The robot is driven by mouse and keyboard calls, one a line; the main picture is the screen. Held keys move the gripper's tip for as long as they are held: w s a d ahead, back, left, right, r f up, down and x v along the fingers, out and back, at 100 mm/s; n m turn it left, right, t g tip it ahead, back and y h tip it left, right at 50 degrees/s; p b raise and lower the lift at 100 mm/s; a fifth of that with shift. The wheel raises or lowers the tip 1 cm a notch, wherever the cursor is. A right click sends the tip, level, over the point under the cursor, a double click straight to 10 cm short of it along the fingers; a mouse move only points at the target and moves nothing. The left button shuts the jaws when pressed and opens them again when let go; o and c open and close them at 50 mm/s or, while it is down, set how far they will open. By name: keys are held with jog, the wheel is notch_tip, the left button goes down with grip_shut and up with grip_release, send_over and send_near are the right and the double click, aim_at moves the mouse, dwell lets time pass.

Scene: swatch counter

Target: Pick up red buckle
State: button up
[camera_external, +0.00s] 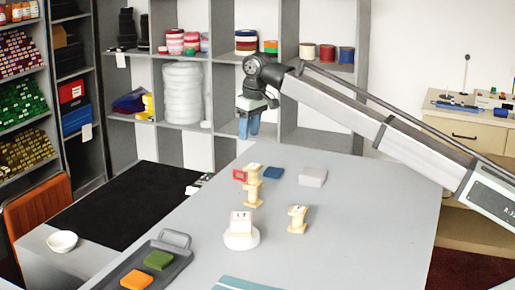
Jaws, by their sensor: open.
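A small red piece (238,174), which looks like the red buckle, lies near the far left edge of the grey counter (370,200). A stack of pale wooden spools (253,190) stands in front of it and hides part of its right side. My gripper (248,135) has blue fingers and hangs pointing down, high above the counter's far end. It is open and empty, apart from the red piece.
A dark blue block (273,172) and a grey block (312,177) lie right of the red piece. Another spool (298,220) and a pale block (241,217) on a white round base stand nearer. A dark tray (178,252) holds green and orange pieces. The counter's right side is clear.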

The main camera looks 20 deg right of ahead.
jog(key=shift+n, duration=0.3)
jog(key=a+f, duration=0.1)
jog(key=f, duration=0.4)
jog(key=s+a+f, duration=0.1)
jog(key=f, duration=0.1)
jog(key=shift+a+f, duration=0.6)
jog(key=shift+f, duration=1.05)
jog(key=shift+a+f, duration=0.2)
jog(key=shift+f, duration=1.05)
grip_shut()
